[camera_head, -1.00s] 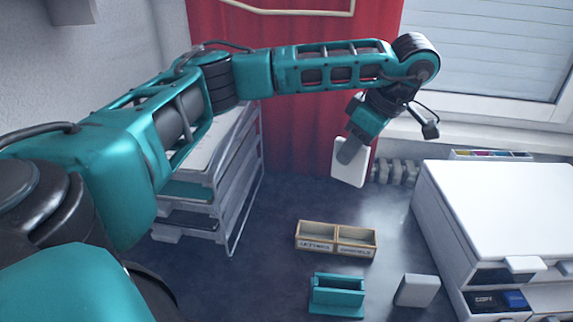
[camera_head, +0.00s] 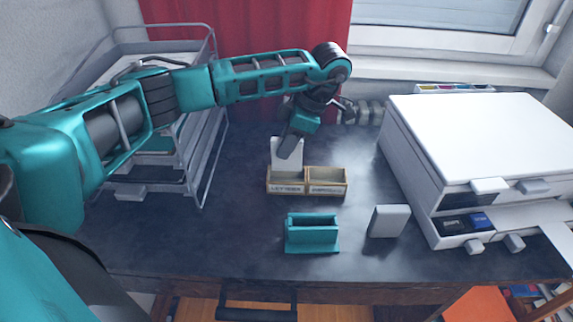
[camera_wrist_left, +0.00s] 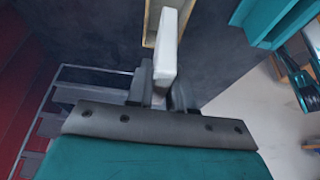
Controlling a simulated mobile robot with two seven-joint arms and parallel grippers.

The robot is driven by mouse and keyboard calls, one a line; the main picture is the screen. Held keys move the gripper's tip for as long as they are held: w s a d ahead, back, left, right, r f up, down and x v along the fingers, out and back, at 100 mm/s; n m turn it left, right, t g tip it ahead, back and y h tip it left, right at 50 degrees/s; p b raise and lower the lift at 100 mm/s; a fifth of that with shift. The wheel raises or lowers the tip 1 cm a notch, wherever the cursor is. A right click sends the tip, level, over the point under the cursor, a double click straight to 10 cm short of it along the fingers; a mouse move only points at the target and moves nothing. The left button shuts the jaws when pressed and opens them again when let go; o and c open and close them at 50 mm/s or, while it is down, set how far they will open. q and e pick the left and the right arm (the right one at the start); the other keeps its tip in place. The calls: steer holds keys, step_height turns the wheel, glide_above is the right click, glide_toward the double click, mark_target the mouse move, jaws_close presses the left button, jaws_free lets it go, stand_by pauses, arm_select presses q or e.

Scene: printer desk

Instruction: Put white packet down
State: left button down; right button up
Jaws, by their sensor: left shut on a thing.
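My left gripper (camera_head: 291,148) is shut on a white packet (camera_head: 280,162), a flat upright slab. The packet is at the left compartment of a two-part wooden tray (camera_head: 285,188) with lettered labels on its front. Its lower end is at the compartment; whether it touches the floor is hidden. In the left wrist view the white packet (camera_wrist_left: 166,45) stands out between the fingers of the left gripper (camera_wrist_left: 162,88), beside the wooden tray's edge (camera_wrist_left: 150,20). The tray's right compartment looks empty. My right gripper is not in view.
A teal slotted holder (camera_head: 312,235) and a second white block (camera_head: 388,221) stand in front of the tray. A white printer (camera_head: 480,135) fills the right side. A wire shelf rack (camera_head: 205,165) stands at the left.

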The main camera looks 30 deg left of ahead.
mark_target(282, 169)
arm_select(q)
step_height(282, 169, down, 5)
steer(key=shift+r, duration=0.15)
steer(key=shift+f, duration=0.3)
steer(key=shift+f+b, duration=0.15)
steer(key=shift+b, duration=0.25)
steer(key=c, duration=1)
jaws_free()
steer(key=shift+r, duration=0.3)
steer(key=p+v, duration=0.1)
steer(key=v, duration=1)
steer(key=shift+r+p, duration=0.3)
steer(key=shift+r, duration=0.1)
steer(key=shift+w+d, duration=0.1)
